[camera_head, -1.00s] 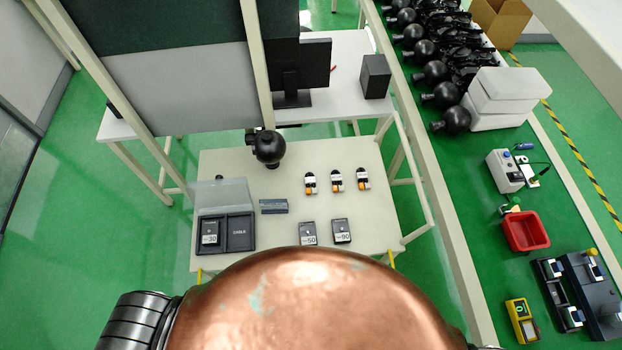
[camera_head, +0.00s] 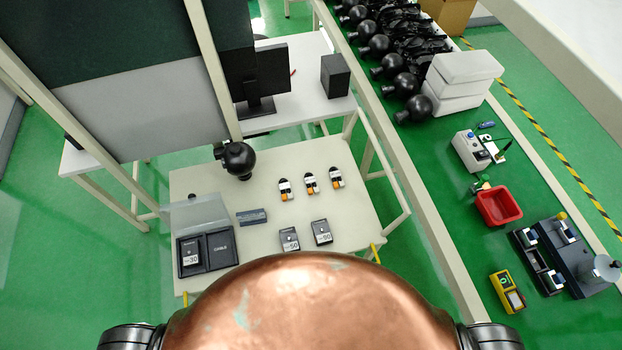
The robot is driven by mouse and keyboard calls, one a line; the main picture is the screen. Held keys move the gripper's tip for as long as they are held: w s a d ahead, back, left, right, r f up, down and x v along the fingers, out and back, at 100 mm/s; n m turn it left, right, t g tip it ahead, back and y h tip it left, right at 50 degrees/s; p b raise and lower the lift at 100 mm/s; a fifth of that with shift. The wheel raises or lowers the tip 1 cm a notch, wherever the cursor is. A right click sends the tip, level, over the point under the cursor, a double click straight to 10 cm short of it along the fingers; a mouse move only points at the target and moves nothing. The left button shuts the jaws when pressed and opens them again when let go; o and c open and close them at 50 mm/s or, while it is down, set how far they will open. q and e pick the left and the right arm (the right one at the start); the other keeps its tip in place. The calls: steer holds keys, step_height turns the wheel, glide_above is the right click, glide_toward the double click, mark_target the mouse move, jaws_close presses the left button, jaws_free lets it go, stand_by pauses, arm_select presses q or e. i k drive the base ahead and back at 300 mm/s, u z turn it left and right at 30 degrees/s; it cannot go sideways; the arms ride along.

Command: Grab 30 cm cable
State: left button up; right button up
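A black open case with a raised clear lid (camera_head: 195,211) stands at the left of the white table. In its left compartment lies a dark packet labelled 30 (camera_head: 191,257); its right compartment (camera_head: 221,248) reads like "CABLE" and looks empty. Two similar dark packets lie to the right of the case, one labelled 50 (camera_head: 289,240) and one that seems to read 90 (camera_head: 322,233). Neither of my grippers is in view; only parts of my arms show at the bottom edge, and my copper-coloured body hides the table's near side.
On the white table (camera_head: 275,211) are a small blue-grey block (camera_head: 252,217), several white-and-orange items (camera_head: 310,183) and a black round-headed device (camera_head: 238,160). The green bench at right holds a red bin (camera_head: 497,206), a yellow meter (camera_head: 507,292) and white boxes (camera_head: 462,84). A post (camera_head: 212,70) stands behind the table.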

mark_target(336, 174)
steer(key=k, duration=1)
steer(key=z, duration=0.7)
steer(key=i, duration=1.3)
steer(key=u, duration=2.25)
